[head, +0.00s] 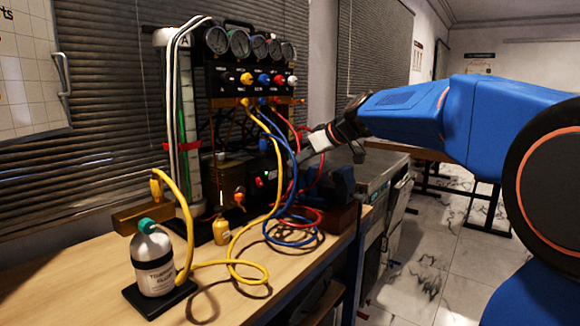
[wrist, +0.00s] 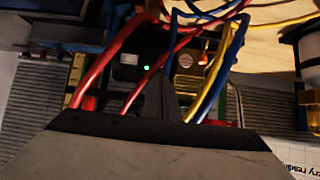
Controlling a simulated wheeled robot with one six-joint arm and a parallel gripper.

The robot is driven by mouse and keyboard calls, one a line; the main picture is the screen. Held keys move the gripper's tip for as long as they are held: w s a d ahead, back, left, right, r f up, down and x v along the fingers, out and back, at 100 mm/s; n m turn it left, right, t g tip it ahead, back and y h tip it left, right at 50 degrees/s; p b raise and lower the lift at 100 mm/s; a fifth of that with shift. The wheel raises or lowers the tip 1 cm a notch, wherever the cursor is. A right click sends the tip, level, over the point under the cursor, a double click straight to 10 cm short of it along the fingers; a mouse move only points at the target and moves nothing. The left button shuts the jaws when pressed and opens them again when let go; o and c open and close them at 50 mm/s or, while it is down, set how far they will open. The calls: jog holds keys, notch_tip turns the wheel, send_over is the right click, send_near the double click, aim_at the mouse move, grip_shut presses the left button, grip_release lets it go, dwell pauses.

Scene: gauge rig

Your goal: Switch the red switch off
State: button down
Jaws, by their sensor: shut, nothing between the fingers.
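The red switch (head: 259,182) shows small in the head view, low on the dark box behind the hoses. A green light (head: 265,173) glows beside it, and it also shows in the wrist view (wrist: 146,68). I cannot make out the switch's position. In the wrist view I cannot pick out the switch clearly; fingers and hoses cover part of the box front. My gripper (head: 303,156) is to the right of the switch, among the hoses and apart from the box. Its shut fingers (wrist: 158,98) point toward the box with nothing between them.
Red, blue and yellow hoses (head: 268,137) hang from the gauge panel (head: 240,79) close around my gripper. A bottle (head: 153,262) stands at the front left of the wooden bench (head: 225,300). A blue vise-like object (head: 341,181) is below my gripper.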

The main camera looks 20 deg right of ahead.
aim_at(259, 182)
jog(key=shift+s+r, duration=0.1)
jog(key=shift+s, duration=0.05)
jog(key=shift+s+a+f, duration=0.2)
jog(key=shift+s+f, duration=0.15)
jog(key=shift+f, duration=0.05)
jog(key=shift+w, duration=0.1)
jog(key=x, duration=1.4)
jog(key=shift+f, duration=0.1)
